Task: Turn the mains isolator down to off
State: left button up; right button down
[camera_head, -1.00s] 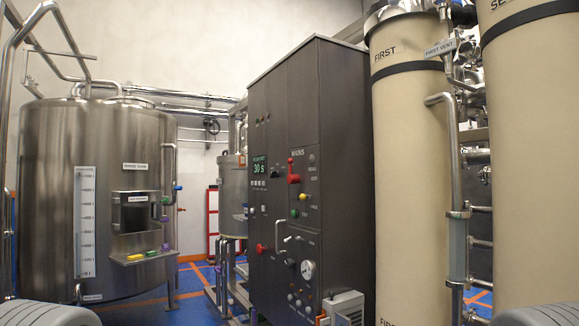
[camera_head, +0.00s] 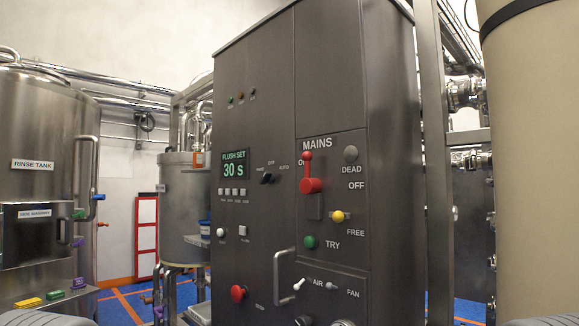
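The mains isolator is a red lever (camera_head: 308,172) on the MAINS panel (camera_head: 335,215) of a dark grey cabinet. The lever points up, its tip beside a mostly covered label that starts with "O". The OFF label sits lower, to the right. A grey DEAD lamp (camera_head: 350,153), a yellow knob (camera_head: 338,216) by FREE and a green TRY button (camera_head: 310,242) are around it. Neither gripper shows; only grey rounded parts, likely mine, show at the two bottom corners.
The cabinet (camera_head: 255,90) stands ahead with a green display (camera_head: 234,164) reading FLUSH SET 30 s. A red stop button (camera_head: 238,293) and AIR and FAN toggles are lower. A rinse tank (camera_head: 40,130) is left, a cream column (camera_head: 535,150) right. Blue floor (camera_head: 120,305) shows between tank and cabinet.

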aim_at(309, 186)
jog(key=i+j+z, duration=0.1)
jog(key=i+j, duration=0.15)
jog(key=i+j+z, duration=0.1)
jog(key=j, duration=0.35)
jog(key=i+j, duration=0.35)
jog(key=i+j+z, duration=0.15)
jog(key=j, duration=0.25)
jog(key=i, duration=0.05)
